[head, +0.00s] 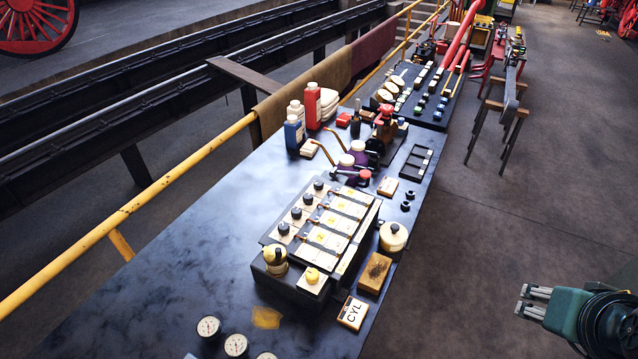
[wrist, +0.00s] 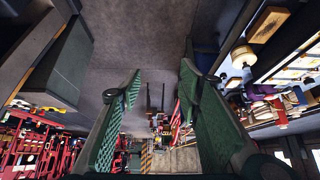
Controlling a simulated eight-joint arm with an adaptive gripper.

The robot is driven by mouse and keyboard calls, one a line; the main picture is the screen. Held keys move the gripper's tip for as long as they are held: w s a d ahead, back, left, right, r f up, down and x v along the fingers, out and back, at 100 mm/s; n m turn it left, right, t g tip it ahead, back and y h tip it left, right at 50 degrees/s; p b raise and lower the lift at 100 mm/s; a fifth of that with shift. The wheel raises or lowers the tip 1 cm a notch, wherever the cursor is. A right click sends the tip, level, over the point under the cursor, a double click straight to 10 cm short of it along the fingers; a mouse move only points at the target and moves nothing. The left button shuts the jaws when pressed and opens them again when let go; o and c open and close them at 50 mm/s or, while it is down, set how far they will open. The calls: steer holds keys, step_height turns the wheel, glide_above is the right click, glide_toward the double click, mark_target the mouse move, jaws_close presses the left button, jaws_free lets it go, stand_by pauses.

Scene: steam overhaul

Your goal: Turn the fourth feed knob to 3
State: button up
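A dark box (head: 343,275) with a sloped top stands on the dark bench. A row of black round knobs runs along its left side: one at the near end (head: 284,229), then others (head: 297,213), (head: 308,199), and one at the far end (head: 318,185). Pale plates with yellow number labels (head: 326,238) lie beside them. The knobs' settings are too small to read, and I cannot tell which is fourth. My gripper (head: 528,300) is over the floor right of the bench, well apart from the box. Its green fingers are spread and empty in the wrist view (wrist: 160,82).
A cream round pot (head: 393,237), a brown block (head: 375,272) and a CYL card (head: 353,312) stand along the box's right side. Gauges (head: 208,327) lie in front. Bottles (head: 312,105) and oil cans stand behind. The floor between gripper and bench is clear.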

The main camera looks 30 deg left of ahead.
steer(key=w+a+r+n+g+y+p, duration=0.1)
steer(key=w+a+r+n, duration=0.1)
steer(key=w+a+r, duration=0.3)
steer(key=w+a+r+n+g+p, duration=0.1)
steer(key=w+a+r+n+p, duration=0.15)
steer(key=w+a, duration=0.4)
steer(key=w+a+n+g+p, duration=0.1)
steer(key=w+a+n, duration=0.1)
steer(key=w+a, duration=0.45)
steer(key=w+a+n+g+p, duration=0.1)
steer(key=w+a+n, duration=0.25)
steer(key=a, duration=0.55)
steer(key=w+a+f+n+g+p, duration=0.1)
steer(key=a+f, duration=0.3)
steer(key=a, duration=0.7)
steer(key=w+a+f+n+g+p, duration=0.1)
steer(key=a+f, duration=0.4)
steer(key=a, duration=0.6)
steer(key=w+a+f+n+g+h+p, duration=0.1)
steer(key=a+f+n, duration=0.4)
steer(key=a, duration=0.6)
steer(key=shift+w+a+p, duration=0.4)
steer(key=shift+w+p, duration=0.3)
steer(key=shift+p, duration=0.3)
steer(key=shift+s+a+f, duration=0.1)
steer(key=shift+a+f, duration=0.2)
steer(key=shift+a, duration=0.05)
